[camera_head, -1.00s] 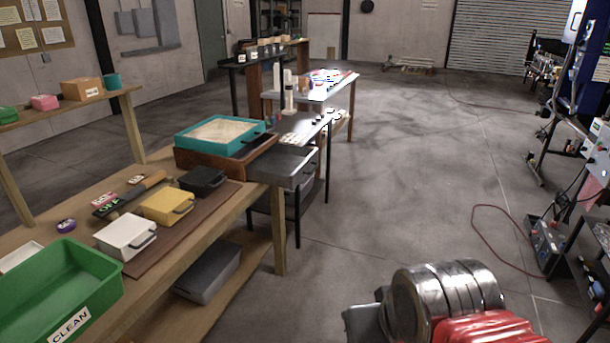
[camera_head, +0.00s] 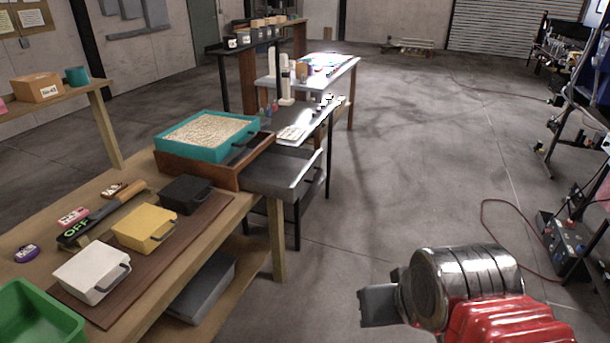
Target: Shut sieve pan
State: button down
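The sieve is a teal tray of pale granular material (camera_head: 207,134) set on a brown wooden box frame (camera_head: 190,171) at the far end of the wooden bench. A grey metal pan (camera_head: 284,174), which looks like the sieve pan, sticks out to the right from beneath the frame, pulled open. It has a rim and a front edge facing the aisle. My arm's silver and red links show at the bottom right, well apart from the pan.
White (camera_head: 92,273), yellow (camera_head: 144,229) and black (camera_head: 186,195) lidded boxes stand on a brown mat (camera_head: 125,288). A green crate (camera_head: 36,314) is at the lower left. A grey bin (camera_head: 205,290) sits on the lower shelf. The floor right of the bench is clear.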

aim_at(281, 172)
jog(key=u, duration=0.15)
jog(key=i, duration=0.75)
jog(key=u, duration=0.8)
jog(key=i, duration=0.6)
jog(key=u, duration=0.4)
